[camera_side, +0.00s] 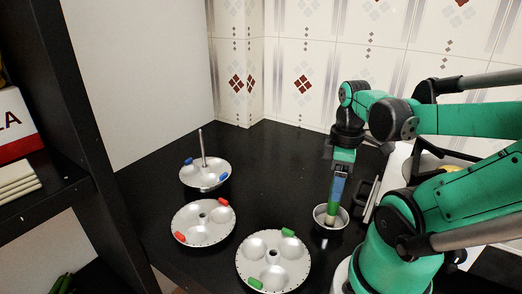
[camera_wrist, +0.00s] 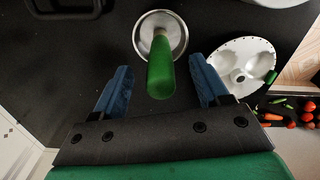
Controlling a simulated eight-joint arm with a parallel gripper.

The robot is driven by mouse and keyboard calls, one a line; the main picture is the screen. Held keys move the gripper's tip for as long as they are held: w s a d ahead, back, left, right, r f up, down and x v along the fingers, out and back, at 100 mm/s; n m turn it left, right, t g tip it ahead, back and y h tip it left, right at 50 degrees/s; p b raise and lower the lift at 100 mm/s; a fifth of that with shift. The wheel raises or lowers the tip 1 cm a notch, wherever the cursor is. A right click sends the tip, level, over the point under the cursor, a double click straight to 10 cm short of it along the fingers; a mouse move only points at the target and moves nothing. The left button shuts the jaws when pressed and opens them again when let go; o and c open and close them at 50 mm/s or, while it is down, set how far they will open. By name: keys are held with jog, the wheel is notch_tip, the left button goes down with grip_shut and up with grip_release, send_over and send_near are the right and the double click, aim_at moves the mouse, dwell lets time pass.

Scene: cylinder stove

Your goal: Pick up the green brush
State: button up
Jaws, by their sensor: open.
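The green brush (camera_wrist: 161,72) stands handle-up in a small round metal bowl (camera_wrist: 179,28), which also shows in the side view (camera_side: 320,222). My gripper (camera_wrist: 160,64) is open, with one blue finger on each side of the green handle. In the wrist view a dark gap shows between the handle and each finger. In the side view my gripper (camera_side: 338,190) points down just above the bowl, and its fingers mostly hide the brush.
Three white plates with hollows stand to the left on the black counter: one with green pieces (camera_side: 250,262), one with red pieces (camera_side: 187,222), and one with blue pieces and an upright rod (camera_side: 203,150). A dark shelf (camera_side: 100,150) bounds the left.

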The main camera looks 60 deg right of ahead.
jog(key=shift+f, duration=0.4)
grip_shut()
jog(key=shift+r, duration=0.1)
notch_tip(320, 180, up, 19)
notch_tip(320, 180, down, 18)
jog(key=shift+f, duration=0.1)
dwell(1.1)
